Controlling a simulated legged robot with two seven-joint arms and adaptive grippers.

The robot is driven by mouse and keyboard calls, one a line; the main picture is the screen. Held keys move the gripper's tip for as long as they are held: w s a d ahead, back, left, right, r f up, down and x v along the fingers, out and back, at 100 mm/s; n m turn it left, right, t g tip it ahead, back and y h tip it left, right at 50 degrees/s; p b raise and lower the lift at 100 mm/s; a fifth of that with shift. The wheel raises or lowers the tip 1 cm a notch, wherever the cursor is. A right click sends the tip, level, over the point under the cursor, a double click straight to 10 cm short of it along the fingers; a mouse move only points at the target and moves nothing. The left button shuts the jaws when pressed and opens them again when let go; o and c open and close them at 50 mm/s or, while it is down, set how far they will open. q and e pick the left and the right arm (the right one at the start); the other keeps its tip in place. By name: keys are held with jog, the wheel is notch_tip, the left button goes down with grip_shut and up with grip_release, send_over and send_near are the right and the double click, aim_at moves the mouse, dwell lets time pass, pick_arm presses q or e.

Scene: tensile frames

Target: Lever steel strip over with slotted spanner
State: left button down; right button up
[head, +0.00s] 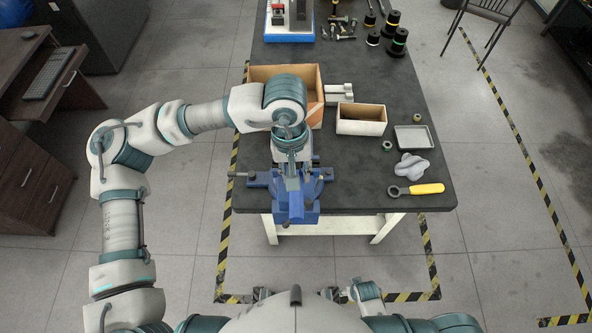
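A blue bench vise (300,208) is fixed at the table's near edge. My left arm comes in from the left and reaches down over it, with my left gripper (290,172) right above the jaws. A narrow grey upright piece shows there; I cannot tell whether it is the steel strip or a gripper finger. The gripper's wrist hides most of the jaw area and whether the fingers are open or shut. A spanner with a yellow handle (427,188) and a dark ring-like head lies flat on the table, right of the vise. My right gripper is not visible.
Bolts and black spools lie at the far end. The table between vise and spanner is clear.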

pick_arm(q)
jog(key=shift+w+r, duration=0.2)
jog(key=shift+w, duration=0.05)
jog(key=shift+w+r+g+p, duration=0.2)
jog(key=shift+w+g+p, duration=0.1)
jog(key=shift+g+p, duration=0.15)
jog(key=shift+r, duration=0.1)
jog(key=shift+w+g, duration=0.25)
jog(key=shift+g, duration=0.1)
jog(key=shift+r+p, duration=0.15)
jog(key=shift+p, duration=0.15)
jog(key=shift+w+r+g, duration=0.1)
jog(key=shift+w+g, duration=0.15)
jog(key=shift+g, duration=0.05)
dwell(0.3)
